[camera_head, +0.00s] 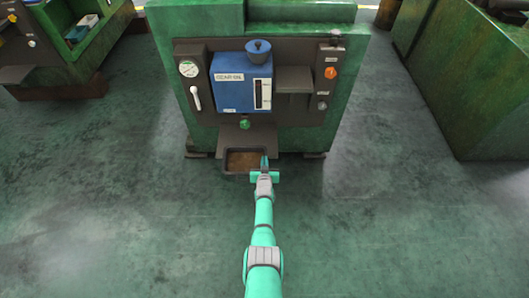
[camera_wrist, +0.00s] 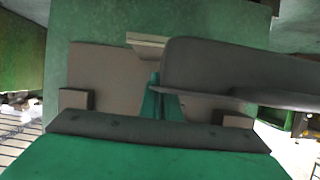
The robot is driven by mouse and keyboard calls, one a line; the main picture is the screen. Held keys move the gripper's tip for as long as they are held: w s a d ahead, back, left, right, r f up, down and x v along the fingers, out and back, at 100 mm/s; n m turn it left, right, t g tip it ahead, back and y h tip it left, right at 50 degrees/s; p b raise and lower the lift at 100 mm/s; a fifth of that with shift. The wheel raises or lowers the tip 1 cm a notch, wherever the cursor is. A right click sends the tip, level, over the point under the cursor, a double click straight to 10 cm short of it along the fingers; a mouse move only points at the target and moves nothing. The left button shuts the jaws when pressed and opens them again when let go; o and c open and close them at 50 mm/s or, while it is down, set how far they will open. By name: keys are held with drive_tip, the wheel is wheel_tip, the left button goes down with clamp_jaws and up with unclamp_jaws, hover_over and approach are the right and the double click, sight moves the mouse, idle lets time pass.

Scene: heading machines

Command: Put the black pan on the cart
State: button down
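The black pan (camera_head: 228,166) is a shallow rectangular tray with a brownish inside, low at the foot of the green machine. My gripper (camera_head: 265,164) is at the pan's right edge, its fingers close together there. In the wrist view the pan (camera_wrist: 235,70) shows as a large dark grey wall and rim, right of and partly over the teal fingertips (camera_wrist: 157,98). The pan hides part of the fingers, and I cannot tell whether they are clamped on its rim. No cart can be made out in either view.
The green machine (camera_head: 342,70) stands straight ahead, with a blue box (camera_head: 235,95), a gauge and levers on its front. Another green machine (camera_head: 470,85) stands at the right, and one (camera_head: 60,70) at the upper left. The floor around my arm is clear.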

drive_tip(key=shift+w+d, duration=0.1)
drive_tip(key=shift+w, duration=0.25)
drive_tip(key=s+f+v, duration=0.1)
drive_tip(key=f+v, duration=0.2)
drive_tip(key=v, duration=1.1)
drive_tip(key=s+f+v, duration=0.1)
drive_tip(key=f+v, duration=0.2)
drive_tip(key=v, duration=1.2)
drive_tip(key=shift+s, duration=0.5)
idle(0.4)
drive_tip(key=shift+r, duration=0.1)
